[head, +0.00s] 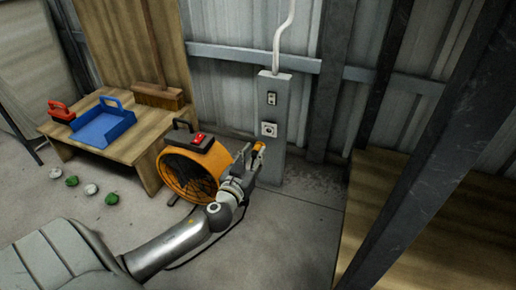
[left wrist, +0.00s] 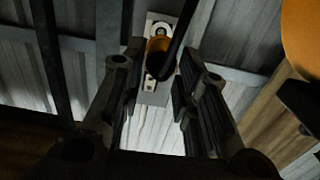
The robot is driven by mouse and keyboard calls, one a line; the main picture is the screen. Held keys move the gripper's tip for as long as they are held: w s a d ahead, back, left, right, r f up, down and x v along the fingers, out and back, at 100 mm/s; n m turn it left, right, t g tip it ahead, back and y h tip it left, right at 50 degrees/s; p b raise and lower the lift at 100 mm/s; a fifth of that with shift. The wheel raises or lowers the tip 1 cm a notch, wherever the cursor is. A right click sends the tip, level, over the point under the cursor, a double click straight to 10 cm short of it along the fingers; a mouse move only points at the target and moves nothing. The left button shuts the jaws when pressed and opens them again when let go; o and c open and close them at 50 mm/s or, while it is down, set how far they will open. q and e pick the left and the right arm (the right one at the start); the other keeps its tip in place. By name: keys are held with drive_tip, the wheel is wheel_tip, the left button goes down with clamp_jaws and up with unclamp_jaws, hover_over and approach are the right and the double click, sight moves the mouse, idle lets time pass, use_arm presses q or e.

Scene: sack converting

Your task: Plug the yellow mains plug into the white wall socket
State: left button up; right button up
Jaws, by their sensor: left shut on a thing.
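The white wall socket (head: 269,129) is on the front of a grey upright box, below a second white plate (head: 271,98). My left gripper (head: 257,158) is shut on the yellow mains plug (head: 260,146), just in front of and slightly below the socket in the head view. In the left wrist view the yellow plug (left wrist: 156,47) shows beyond the fingers (left wrist: 156,85), with a dark cable across it. The plug and cable partly cover the pale plate behind. Whether the plug touches the socket cannot be told. My right gripper is not in view.
An orange drum fan (head: 185,175) stands left of my gripper. A wooden table (head: 135,147) bears a blue tray (head: 103,124) and a red item (head: 61,111). A dark post and wooden panel (head: 400,220) stand right. Green and white lumps lie on the floor.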

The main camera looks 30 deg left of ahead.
sight(261, 143)
use_arm(q)
drive_tip(key=shift+s, duration=0.25)
drive_tip(key=shift+x, duration=3)
drive_tip(key=shift+x, duration=1.05)
drive_tip(key=shift+r, duration=0.1)
drive_tip(key=o, duration=1.1)
drive_tip(key=shift+s, duration=0.15)
drive_tip(key=v, duration=0.7)
drive_tip(key=shift+s+d, duration=0.1)
drive_tip(key=shift+s, duration=0.05)
